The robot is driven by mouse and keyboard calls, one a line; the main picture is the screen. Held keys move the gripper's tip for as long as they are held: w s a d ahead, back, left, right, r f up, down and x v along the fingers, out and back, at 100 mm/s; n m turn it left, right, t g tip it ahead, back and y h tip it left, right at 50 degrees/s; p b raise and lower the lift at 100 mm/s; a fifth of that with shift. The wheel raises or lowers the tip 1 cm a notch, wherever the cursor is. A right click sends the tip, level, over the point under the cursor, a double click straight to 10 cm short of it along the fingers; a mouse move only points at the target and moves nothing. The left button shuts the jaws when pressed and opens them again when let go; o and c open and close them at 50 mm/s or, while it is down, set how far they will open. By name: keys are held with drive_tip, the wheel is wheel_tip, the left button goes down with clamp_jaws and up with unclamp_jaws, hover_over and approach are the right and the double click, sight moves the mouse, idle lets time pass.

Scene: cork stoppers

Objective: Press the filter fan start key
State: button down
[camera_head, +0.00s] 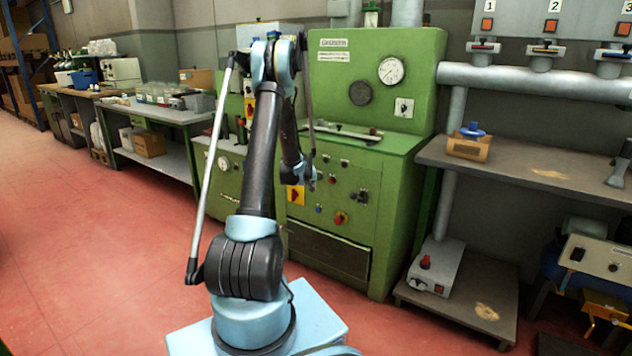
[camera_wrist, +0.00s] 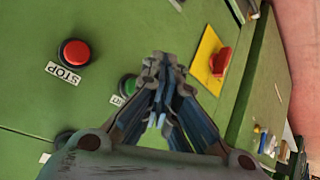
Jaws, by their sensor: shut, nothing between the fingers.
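The wrist view shows a green panel. A round green button (camera_wrist: 127,86) sits on it, partly hidden by my gripper, with a small, partly covered label (camera_wrist: 117,100) beside it. A round red button (camera_wrist: 75,52) with a STOP label (camera_wrist: 63,73) is to its left. No wording about a filter fan is readable here. My gripper (camera_wrist: 163,66) is shut and empty, its fingertips just right of the green button in the picture; I cannot tell whether they touch the panel. In the head view my gripper (camera_head: 311,182) is small, in front of the green machine (camera_head: 385,180).
A red rotary switch (camera_wrist: 220,62) on a yellow plate is right of my fingertips; the plate also shows in the head view (camera_head: 296,195). A dark button (camera_wrist: 65,140) is at lower left. A workbench (camera_head: 530,165) stands right of the machine. Red floor is open at left.

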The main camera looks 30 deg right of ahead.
drive_tip(key=shift+w+d, duration=0.25)
drive_tip(key=shift+d, duration=0.35)
idle(1.1)
drive_tip(key=shift+w+d, duration=0.15)
drive_tip(key=shift+d, duration=0.25)
drive_tip(key=shift+w+d, duration=0.15)
drive_tip(key=shift+d, duration=0.25)
idle(0.7)
drive_tip(key=shift+a, duration=0.1)
drive_tip(key=shift+s+a, duration=0.3)
drive_tip(key=shift+a, duration=0.45)
drive_tip(key=shift+s+a, duration=0.3)
drive_tip(key=shift+a, duration=0.45)
drive_tip(key=shift+s+a, duration=0.35)
drive_tip(key=shift+a, duration=0.45)
drive_tip(key=shift+s+a, duration=0.3)
drive_tip(key=shift+a, duration=0.45)
